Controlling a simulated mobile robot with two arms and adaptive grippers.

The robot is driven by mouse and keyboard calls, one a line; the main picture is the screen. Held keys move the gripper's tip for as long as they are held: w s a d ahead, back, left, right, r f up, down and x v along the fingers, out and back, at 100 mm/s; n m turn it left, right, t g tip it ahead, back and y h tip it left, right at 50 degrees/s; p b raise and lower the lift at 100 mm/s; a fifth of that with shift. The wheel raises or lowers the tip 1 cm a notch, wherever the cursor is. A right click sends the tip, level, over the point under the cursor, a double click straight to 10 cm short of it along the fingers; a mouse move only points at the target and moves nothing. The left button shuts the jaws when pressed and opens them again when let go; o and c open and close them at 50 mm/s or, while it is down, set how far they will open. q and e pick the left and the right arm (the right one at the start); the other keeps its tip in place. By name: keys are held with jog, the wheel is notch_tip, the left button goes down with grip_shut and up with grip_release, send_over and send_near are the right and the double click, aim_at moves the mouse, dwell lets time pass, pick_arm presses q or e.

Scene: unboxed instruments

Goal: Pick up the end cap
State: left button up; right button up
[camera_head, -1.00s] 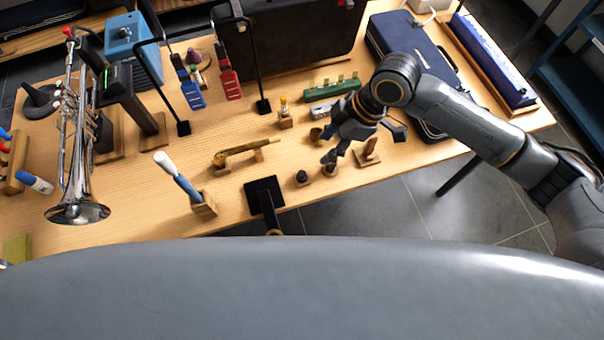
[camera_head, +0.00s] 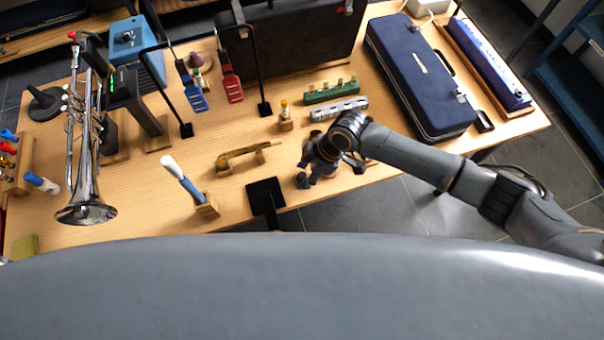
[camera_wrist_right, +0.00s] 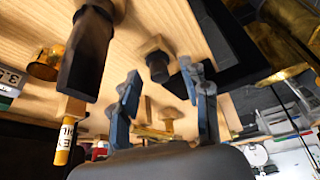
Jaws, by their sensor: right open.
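A small dark cap, which looks like the end cap (camera_wrist_right: 157,68), sits on a small wooden block in the right wrist view. It appears between and beyond the tips of my right gripper (camera_wrist_right: 163,85). The blue-grey fingers are apart with nothing held between them. In the head view my right gripper (camera_head: 308,172) is low over the front edge of the table and hides the small stands there. I cannot make out the cap in that view. My left gripper is not in view.
A large dark tapered piece (camera_wrist_right: 86,50) on a block is close to the left finger, with a brass ring (camera_wrist_right: 46,64) beyond. A black stand (camera_head: 265,194) and brass piece (camera_head: 247,155) are left of the gripper. A blue case (camera_head: 420,75) lies right.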

jog(key=shift+a+f, duration=0.15)
jog(key=shift+f, duration=0.15)
jog(key=c, duration=0.9)
jog(key=shift+r, duration=0.1)
